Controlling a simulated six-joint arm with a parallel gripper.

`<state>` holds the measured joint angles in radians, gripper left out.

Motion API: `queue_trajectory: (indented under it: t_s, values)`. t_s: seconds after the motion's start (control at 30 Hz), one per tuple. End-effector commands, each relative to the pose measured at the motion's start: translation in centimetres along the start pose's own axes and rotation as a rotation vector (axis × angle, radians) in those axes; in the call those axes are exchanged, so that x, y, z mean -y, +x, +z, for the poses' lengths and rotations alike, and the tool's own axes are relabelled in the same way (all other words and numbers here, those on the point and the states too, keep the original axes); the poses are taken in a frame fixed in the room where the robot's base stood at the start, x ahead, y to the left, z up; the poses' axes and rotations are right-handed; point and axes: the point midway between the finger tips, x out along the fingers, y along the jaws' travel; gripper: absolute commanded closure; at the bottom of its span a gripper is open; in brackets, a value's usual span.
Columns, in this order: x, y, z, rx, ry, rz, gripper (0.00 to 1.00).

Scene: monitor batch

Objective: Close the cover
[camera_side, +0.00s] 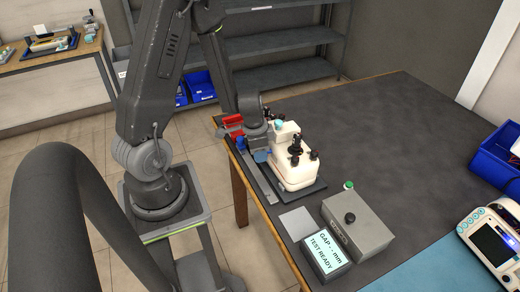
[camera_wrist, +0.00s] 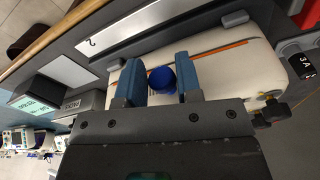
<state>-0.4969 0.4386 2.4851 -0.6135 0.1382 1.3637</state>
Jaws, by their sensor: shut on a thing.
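A white rounded device (camera_side: 297,170) with black knobs on top sits on a dark tray (camera_side: 304,192) at the table's left edge. In the wrist view its pale body (camera_wrist: 225,58) carries an orange line. My gripper (camera_wrist: 157,66) reaches over this pale body, its two blue-grey fingers on either side of a round blue knob (camera_wrist: 161,79). My gripper is shut on that knob. In the side view my gripper (camera_side: 262,156) is at the device's left side, and the knob is hard to make out there. I cannot tell which part is the cover or how far open it is.
A grey box (camera_side: 358,229) with a black knob, a display (camera_side: 325,254) reading "TEST READY" and a light plate (camera_side: 297,223) stand in front. Red (camera_side: 232,121) parts lie left of the device. The table's middle (camera_side: 390,130) is clear. A blue bin (camera_side: 495,155) stands right.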

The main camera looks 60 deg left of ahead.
Motion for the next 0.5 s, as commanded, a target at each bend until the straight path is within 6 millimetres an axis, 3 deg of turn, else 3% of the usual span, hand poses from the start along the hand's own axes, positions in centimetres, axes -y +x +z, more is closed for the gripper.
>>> queue_trajectory:
  t_s: [0.03, 0.37, 0.4, 0.5]
  values:
    - [-0.73, 0.26, 0.48, 0.014, 0.009, 0.022, 1.00]
    - [-0.73, 0.25, 0.49, 0.014, 0.008, 0.021, 1.00]
    - [-0.73, 0.25, 0.49, 0.014, 0.009, 0.021, 0.65]
    - [-0.68, 0.23, 0.48, 0.013, 0.007, 0.020, 0.56]
